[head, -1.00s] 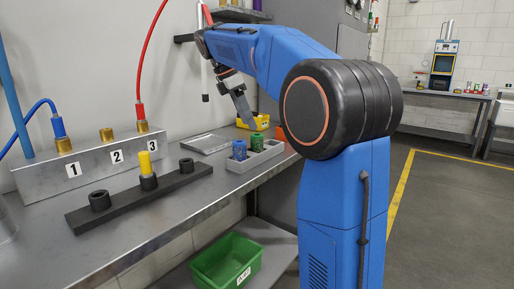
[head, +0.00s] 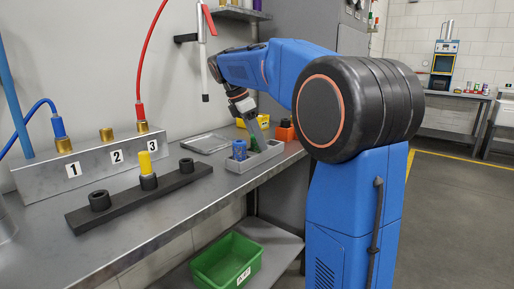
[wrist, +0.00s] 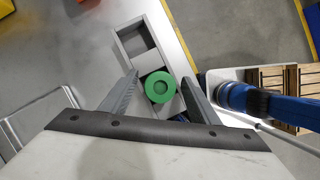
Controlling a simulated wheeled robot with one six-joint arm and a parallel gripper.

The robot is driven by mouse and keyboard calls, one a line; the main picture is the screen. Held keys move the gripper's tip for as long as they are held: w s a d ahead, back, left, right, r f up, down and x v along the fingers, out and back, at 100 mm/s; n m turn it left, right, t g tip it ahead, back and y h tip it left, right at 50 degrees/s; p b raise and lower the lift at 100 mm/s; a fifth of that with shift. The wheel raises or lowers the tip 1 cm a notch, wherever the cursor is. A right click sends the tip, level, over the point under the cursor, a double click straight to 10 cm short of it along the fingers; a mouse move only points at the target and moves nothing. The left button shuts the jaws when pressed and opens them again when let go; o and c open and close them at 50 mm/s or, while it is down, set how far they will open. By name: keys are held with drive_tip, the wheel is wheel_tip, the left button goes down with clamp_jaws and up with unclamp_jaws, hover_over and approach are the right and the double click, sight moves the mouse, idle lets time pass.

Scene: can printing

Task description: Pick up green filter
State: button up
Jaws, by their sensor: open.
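In the wrist view my open gripper (wrist: 160,79) has one finger on each side of the filter, with gaps visible. In the head view the green filter (head: 252,144) is partly hidden by a finger of my gripper (head: 260,142), which reaches down over the tray (head: 262,160). A blue filter (head: 239,150) stands at the tray's left end in the head view. I cannot tell how deep the fingers are.
An orange block (head: 285,131) and a yellow bin (head: 262,120) stand behind the tray. A flat metal plate (head: 204,143) lies left of it. A black holder (head: 120,198) carries a yellow-topped piece (head: 146,163). A green crate (head: 226,262) is on the lower shelf.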

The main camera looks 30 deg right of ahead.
drive_tip(key=c, duration=1.2)
drive_tip(key=shift+o, duration=0.2)
